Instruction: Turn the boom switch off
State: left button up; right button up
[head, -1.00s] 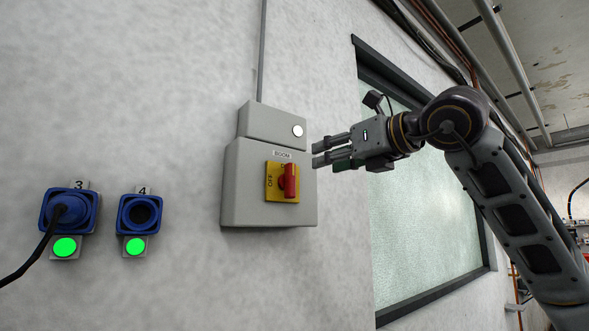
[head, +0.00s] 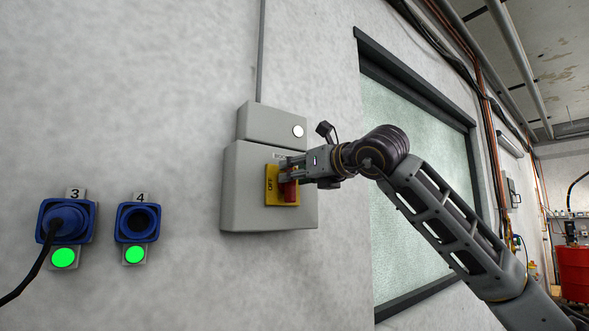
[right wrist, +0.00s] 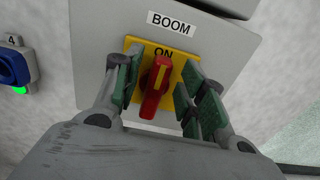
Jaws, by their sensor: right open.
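The boom switch is a red handle (right wrist: 155,88) on a yellow plate (head: 270,187), mounted on a grey box (head: 240,210) on the wall. The handle (head: 289,192) stands close to upright, and "ON" shows above it in the right wrist view. My right gripper (head: 285,170) is open at the switch. In the right wrist view its green-padded fingers (right wrist: 158,95) are on either side of the red handle, with gaps visible between pads and handle. In the head view the gripper covers the upper part of the switch. My left gripper is not in view.
A white round button or lamp (head: 298,131) sits on the upper box. Blue sockets 3 (head: 68,221) and 4 (head: 138,222) are at left with lit green lamps; a black cable is plugged into socket 3. A window (head: 415,190) is at right, with a red drum (head: 574,272) beyond.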

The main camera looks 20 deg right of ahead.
jog(key=shift+w+a, duration=0.15)
jog(key=shift+w, duration=0.3)
grip_shut()
